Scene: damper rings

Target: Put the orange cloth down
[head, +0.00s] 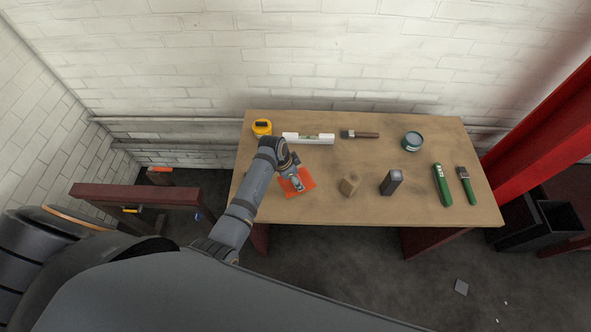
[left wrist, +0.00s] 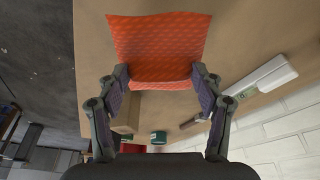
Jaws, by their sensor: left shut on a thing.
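The orange cloth (head: 305,186) shows at the left part of the wooden table (head: 320,212), near its front edge, in the head view. In the left wrist view the cloth (left wrist: 158,45) spreads flat across the top, its near edge between the fingertips. My left gripper (head: 296,183) is over the cloth and shut on it; its two fingers (left wrist: 160,76) sit at either side of the cloth's near end. Whether the cloth touches the tabletop I cannot tell. Part of the cloth is hidden under the gripper in the head view. My right gripper is not in view.
A wooden block (head: 350,184) and a dark block (head: 391,182) stand right of the cloth. A white level (head: 308,138), yellow tape measure (head: 262,128), brush (head: 360,134) and tin (head: 412,141) line the back. Green tools (head: 442,185) lie at the right.

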